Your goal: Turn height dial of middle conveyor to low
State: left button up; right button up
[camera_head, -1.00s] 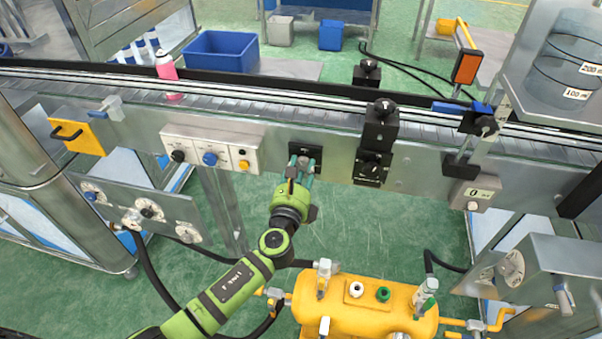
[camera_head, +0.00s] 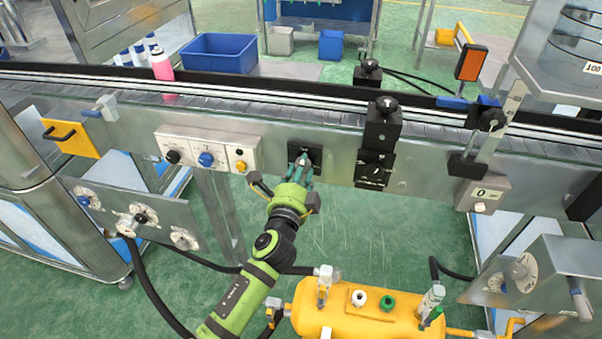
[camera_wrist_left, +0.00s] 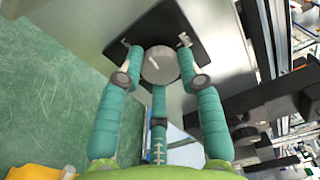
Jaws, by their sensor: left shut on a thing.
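The height dial (camera_wrist_left: 160,66) is a round grey knob with a pale pointer mark on a black square plate (camera_wrist_left: 190,18) in the left wrist view. In the head view the black plate (camera_head: 306,148) sits on the side of the middle conveyor (camera_head: 340,157), and my fingers mostly hide the dial. My left gripper (camera_head: 301,165) has green-teal fingers. In the left wrist view its fingers (camera_wrist_left: 160,72) are closed around the dial from both sides, with a third finger below. My right gripper is not in view.
A control box (camera_head: 207,152) with knobs is left of the dial, and black clamp blocks (camera_head: 377,150) are to its right. A yellow tank (camera_head: 365,310) stands below. A pink bottle (camera_head: 162,66) and a blue bin (camera_head: 220,53) are behind the conveyor rails.

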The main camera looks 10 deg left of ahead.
pick_arm(q)
jog(key=shift+a+r+n+b, duration=0.15)
jog(key=shift+n+b, duration=0.1)
jog(key=shift+n, duration=1.65)
jog(key=shift+a+n+b, duration=0.1)
jog(key=shift+n+b, duration=0.1)
jog(key=shift+n, duration=1.7)
jog(key=o, duration=1.1)
jog(key=shift+o, duration=0.2)
jog(key=shift+a+f, duration=0.1)
jog(key=shift+f, duration=0.1)
jog(key=s, duration=1.2)
